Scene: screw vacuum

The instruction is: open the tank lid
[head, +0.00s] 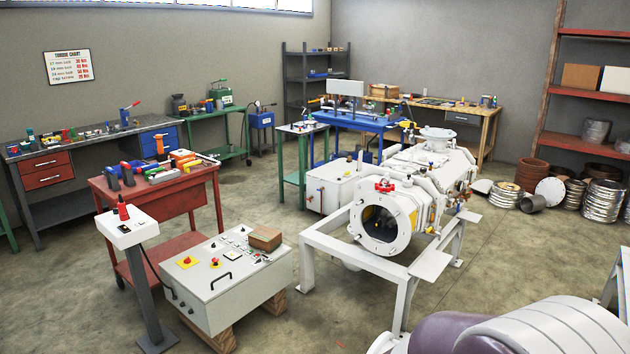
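No tank is plainly recognisable. A white box-shaped unit (332,190) with small fittings on its top stands on the floor behind the vacuum pump; I cannot tell whether it is the tank, and no open lid shows on it. The white vacuum pump (420,172) sits on a white steel frame (330,238). Its round front flange (383,246) surrounds a dark opening, with a red handle (384,185) above. Neither of my grippers is in view.
A large rounded white and purple body (540,330) fills the lower right. Floor is clear between control box and pump frame.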

